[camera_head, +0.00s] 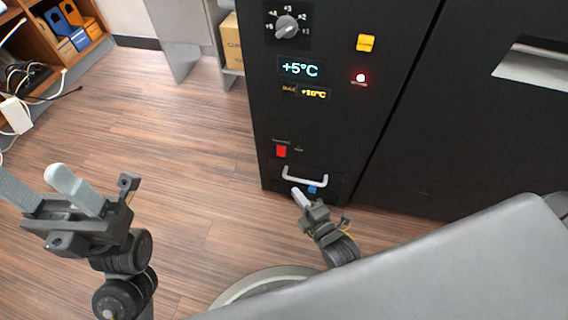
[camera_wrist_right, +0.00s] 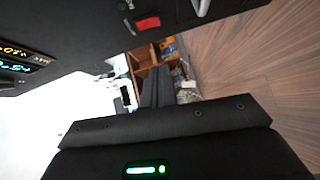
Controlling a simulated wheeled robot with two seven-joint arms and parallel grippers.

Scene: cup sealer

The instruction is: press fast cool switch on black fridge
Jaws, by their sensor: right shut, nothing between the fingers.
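The black fridge (camera_head: 330,130) stands upright in the head view. Its front has a yellow button (camera_head: 366,43) at upper right and a red switch (camera_head: 281,151) at lower left; their labels are too small to read. The red switch also shows at the top of the right wrist view (camera_wrist_right: 148,23). My right gripper (camera_head: 297,194) is shut and empty, low in front of the fridge, just below the pale handle (camera_head: 305,178) and below the red switch. Its fingers also show in the right wrist view (camera_wrist_right: 157,84). My left gripper (camera_head: 45,178) is open and empty at far left.
The fridge also carries a dial (camera_head: 287,26), a +5°C display (camera_head: 299,69), a lit red light (camera_head: 361,78) and a small blue part (camera_head: 312,189) near the handle. A shelf with binders (camera_head: 70,25) stands at upper left. The wooden floor (camera_head: 160,130) between is clear.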

